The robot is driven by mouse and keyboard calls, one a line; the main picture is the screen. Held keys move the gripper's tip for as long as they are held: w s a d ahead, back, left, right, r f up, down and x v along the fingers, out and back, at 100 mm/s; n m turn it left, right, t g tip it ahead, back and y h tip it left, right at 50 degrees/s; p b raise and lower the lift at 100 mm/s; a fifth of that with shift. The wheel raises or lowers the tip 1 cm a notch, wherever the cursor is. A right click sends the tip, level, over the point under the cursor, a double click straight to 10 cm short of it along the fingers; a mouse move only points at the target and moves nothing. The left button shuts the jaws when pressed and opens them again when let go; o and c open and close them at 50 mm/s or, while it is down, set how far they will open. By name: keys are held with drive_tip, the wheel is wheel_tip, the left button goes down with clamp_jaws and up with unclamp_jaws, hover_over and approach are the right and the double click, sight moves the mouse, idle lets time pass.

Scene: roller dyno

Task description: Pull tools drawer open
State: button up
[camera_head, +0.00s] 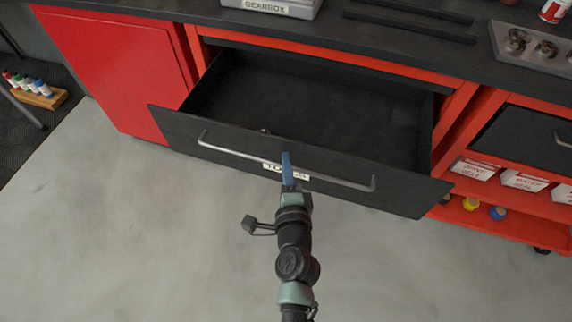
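The tools drawer (400,187) has a black front with a long silver bar handle (225,150) and a white label (272,168) that my gripper partly covers. The drawer stands well out from the red cabinet, and its dark inside (310,105) shows and looks mostly empty. My gripper (287,160) is at the middle of the handle, with blue fingers at the bar. From this angle I cannot tell whether the fingers are closed around the bar or only beside it.
A red cabinet door (110,70) is left of the drawer. The black worktop (400,45) above holds a gearbox-labelled tray (270,8) and a metal plate (535,48). Labelled bins (524,181) sit on a shelf at right. The grey floor (150,240) in front is clear.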

drive_tip(key=shift+o, duration=0.7)
drive_tip(key=shift+s, duration=0.1)
drive_tip(key=s+d+r+b, duration=0.1)
drive_tip(key=s+r, duration=0.1)
drive_tip(key=s, duration=1)
drive_tip(key=shift+s+r+b, duration=0.2)
drive_tip(key=shift+s+b, duration=0.05)
drive_tip(key=shift+b, duration=0.05)
